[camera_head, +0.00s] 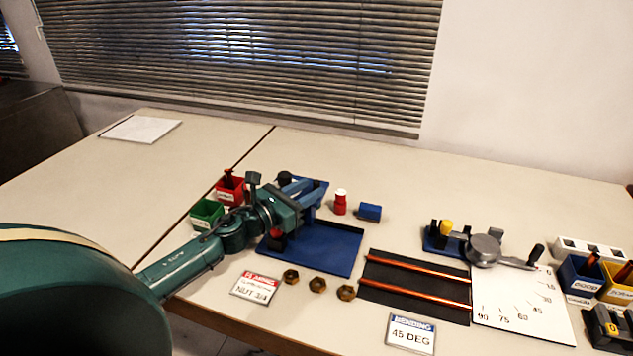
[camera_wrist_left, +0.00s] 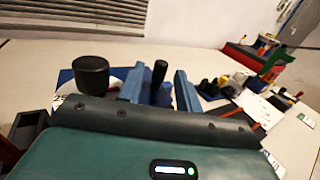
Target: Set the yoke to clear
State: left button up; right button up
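The blue flaring rig, on a blue base plate (camera_head: 335,248), stands left of centre on the table. My left gripper (camera_head: 312,193) is over it and hides much of it, so I cannot clearly make out the yoke or its setting. In the left wrist view two blue fingers (camera_wrist_left: 158,88) stand apart, with a black handle (camera_wrist_left: 159,70) showing between them; I cannot tell whether they touch it. A round black knob (camera_wrist_left: 90,74) is left of the fingers, by a partly hidden white dial (camera_wrist_left: 112,78). My right gripper is not in view.
Green (camera_head: 206,214) and red (camera_head: 230,190) bins stand behind my left arm. A red-and-white bottle (camera_head: 340,203) and blue cylinder (camera_head: 369,211) are right of the rig.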

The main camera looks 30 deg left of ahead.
aim_at(314, 187)
pick_arm(q)
jog(key=shift+x, duration=1.65)
jog(key=shift+c, duration=0.3)
grip_shut()
